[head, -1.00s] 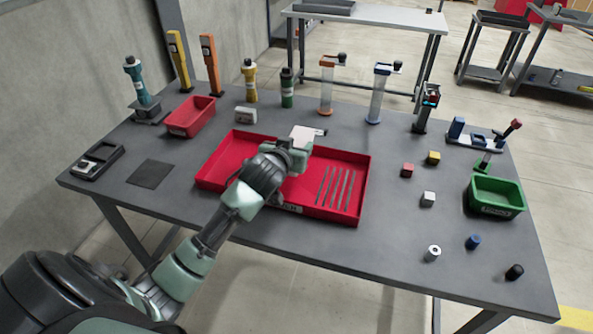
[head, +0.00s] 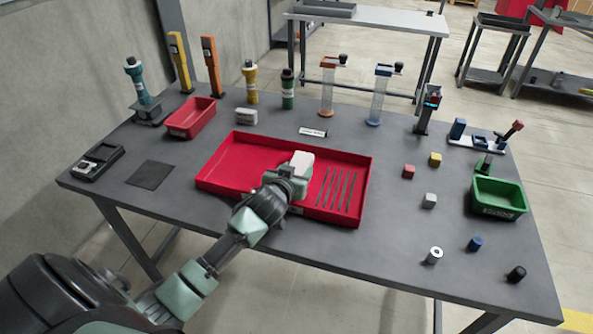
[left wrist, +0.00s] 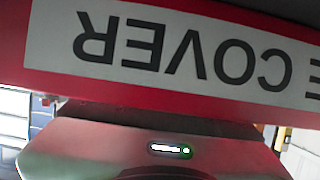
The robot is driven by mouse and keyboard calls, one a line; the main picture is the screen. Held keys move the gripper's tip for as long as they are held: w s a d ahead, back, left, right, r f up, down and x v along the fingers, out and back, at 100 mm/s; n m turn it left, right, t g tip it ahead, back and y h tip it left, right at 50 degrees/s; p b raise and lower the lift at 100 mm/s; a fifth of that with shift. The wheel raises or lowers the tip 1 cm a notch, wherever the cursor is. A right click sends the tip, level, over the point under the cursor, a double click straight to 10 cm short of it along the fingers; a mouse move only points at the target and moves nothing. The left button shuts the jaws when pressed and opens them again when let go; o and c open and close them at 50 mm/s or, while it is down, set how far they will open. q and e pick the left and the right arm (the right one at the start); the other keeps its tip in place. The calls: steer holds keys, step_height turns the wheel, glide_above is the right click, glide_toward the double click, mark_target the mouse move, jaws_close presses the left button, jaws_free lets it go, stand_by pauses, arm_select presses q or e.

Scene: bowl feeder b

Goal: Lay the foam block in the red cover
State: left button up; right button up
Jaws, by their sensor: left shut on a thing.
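The red cover (head: 237,160) is a wide, shallow, open tray in the middle of the table. Its front wall with an upside-down label reading "COVER" (left wrist: 185,50) fills the top of the left wrist view. My left gripper (head: 297,174) is shut on the pale foam block (head: 301,160), over the inside of the cover, right of its middle. I cannot tell whether the block touches the cover's floor. Gripper and wrist hide the block's near side and part of the front wall. The left wrist view shows neither fingers nor block. My right gripper is not in view.
Several thin grey rods (head: 336,188) lie in the cover's right part. A white label plate (head: 313,132) lies behind it. A small red bin (head: 191,118) and a white block (head: 246,116) stand at back left. Small cubes and a green bin (head: 497,197) are on the right.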

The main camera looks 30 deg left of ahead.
arm_select(q)
steer(key=o, duration=1.3)
steer(key=shift+f, duration=0.1)
steer(key=shift+r, duration=0.3)
steer(key=v, duration=1.2)
steer(key=shift+f, duration=0.1)
